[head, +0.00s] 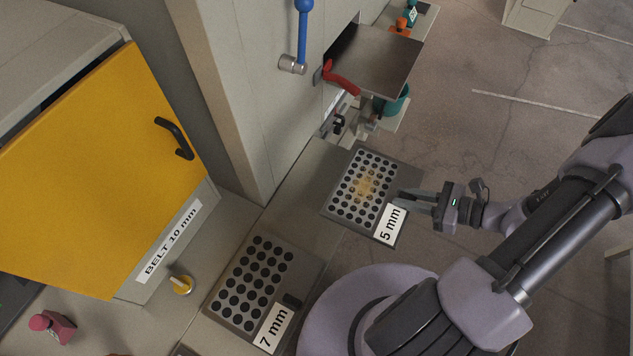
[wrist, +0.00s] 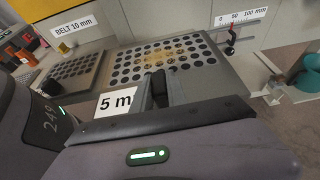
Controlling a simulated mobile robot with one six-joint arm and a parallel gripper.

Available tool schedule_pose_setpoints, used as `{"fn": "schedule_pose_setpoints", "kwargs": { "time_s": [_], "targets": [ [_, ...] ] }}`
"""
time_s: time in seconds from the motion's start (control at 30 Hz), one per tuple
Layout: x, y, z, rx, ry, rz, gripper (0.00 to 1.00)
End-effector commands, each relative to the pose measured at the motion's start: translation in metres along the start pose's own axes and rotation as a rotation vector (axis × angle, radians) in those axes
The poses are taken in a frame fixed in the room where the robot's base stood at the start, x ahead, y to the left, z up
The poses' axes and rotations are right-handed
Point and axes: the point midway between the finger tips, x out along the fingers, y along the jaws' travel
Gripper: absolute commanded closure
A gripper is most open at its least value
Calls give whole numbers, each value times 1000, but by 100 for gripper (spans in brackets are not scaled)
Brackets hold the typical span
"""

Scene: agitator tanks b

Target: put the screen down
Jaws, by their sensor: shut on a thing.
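The 5 mm screen (head: 343,202) is a grey plate with rows of round holes, a tan patch in its middle and a white "5 mm" label. It also shows in the wrist view (wrist: 205,84). My gripper (head: 405,196) is shut on its right edge beside the label; in the wrist view the dark finger (wrist: 157,90) lies at the near edge. The screen is over the right end of the grey bench, and I cannot tell whether it touches the surface below. The gripped part is partly hidden by the fingers.
A 7 mm screen (head: 250,282) lies on the bench to the left. Behind are a yellow door (head: 95,170), a metal chute (head: 375,62) with a red handle (head: 340,80), and a teal bucket (head: 393,103). Open floor lies to the right.

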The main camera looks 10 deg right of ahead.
Motion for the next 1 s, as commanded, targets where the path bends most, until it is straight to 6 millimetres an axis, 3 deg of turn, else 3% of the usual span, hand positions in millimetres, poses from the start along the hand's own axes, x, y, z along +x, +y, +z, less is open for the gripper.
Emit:
{"fn": "schedule_pose_setpoints", "kwargs": {
  "time_s": [0.2,0.4,0.57,0.73,1.0],
  "targets": [
    [72,16,18,-1,0,8,100],
    [122,25,35,-1,0,5,100],
    [139,27,41,0,0,2,100],
    [153,27,9,3,0,0,100],
    [153,27,9,1,0,0,100]
  ]
}}
